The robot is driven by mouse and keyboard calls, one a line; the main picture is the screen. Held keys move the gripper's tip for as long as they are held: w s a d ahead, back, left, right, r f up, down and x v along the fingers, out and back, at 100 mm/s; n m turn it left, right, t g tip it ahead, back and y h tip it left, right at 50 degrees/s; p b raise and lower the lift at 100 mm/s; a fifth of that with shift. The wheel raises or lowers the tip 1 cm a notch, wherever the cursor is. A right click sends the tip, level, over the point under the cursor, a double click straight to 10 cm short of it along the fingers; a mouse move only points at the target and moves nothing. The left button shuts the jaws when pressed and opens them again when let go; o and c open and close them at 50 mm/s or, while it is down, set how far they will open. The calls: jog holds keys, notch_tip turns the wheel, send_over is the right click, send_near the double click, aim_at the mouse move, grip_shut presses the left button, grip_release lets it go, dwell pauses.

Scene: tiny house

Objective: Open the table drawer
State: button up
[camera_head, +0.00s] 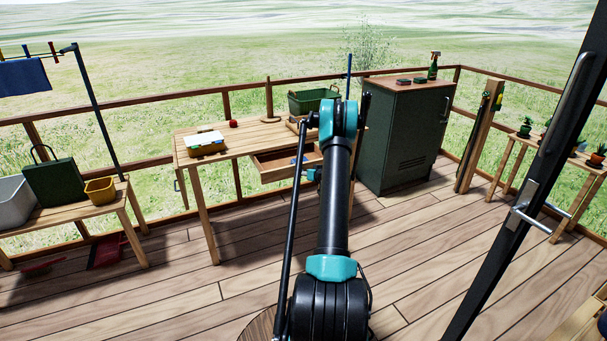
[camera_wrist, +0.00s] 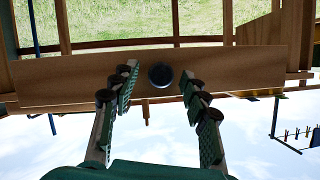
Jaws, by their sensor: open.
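The wooden table (camera_head: 222,155) stands at the deck's railing. Its drawer (camera_head: 272,160) is pulled out toward me, and its inside shows in the head view. In the wrist view, which appears upside down, the drawer front (camera_wrist: 60,82) spans the picture as a wooden panel with a dark round knob (camera_wrist: 160,75). My gripper (camera_wrist: 158,80) is open, with one finger on each side of the knob. Both fingers look apart from it. In the head view my arm hides most of the gripper and part of the drawer front.
On the table are a yellow-and-white box (camera_head: 205,145), a small red object (camera_head: 233,123) and a green crate (camera_head: 312,100). A green cabinet (camera_head: 404,140) stands to the right. A low bench (camera_head: 70,212) is at left, and a door (camera_head: 530,190) at right. The deck floor in front is mostly clear.

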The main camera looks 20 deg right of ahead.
jog(key=v, duration=1.1)
jog(key=shift+s, duration=0.25)
jog(key=s+a+r+n+g, duration=0.1)
jog(key=s+a+r+g, duration=0.15)
jog(key=s+a, duration=0.4)
jog(key=s+a+r+g+y, duration=0.1)
jog(key=s+a+r, duration=0.25)
jog(key=a, duration=0.55)
jog(key=s+a+r+n+g, duration=0.15)
jog(key=s+a+r, duration=0.25)
jog(key=a, duration=0.4)
jog(key=s+a+f+g+h, duration=0.1)
jog(key=s+a+g, duration=0.1)
jog(key=s, duration=1.2)
jog(key=s+a+f+g+h, duration=0.1)
jog(key=s+a, duration=0.4)
jog(key=s, duration=0.9)
jog(key=shift+m+g+h, duration=0.4)
jog(key=shift+m+g, duration=0.05)
jog(key=shift+g, duration=0.15)
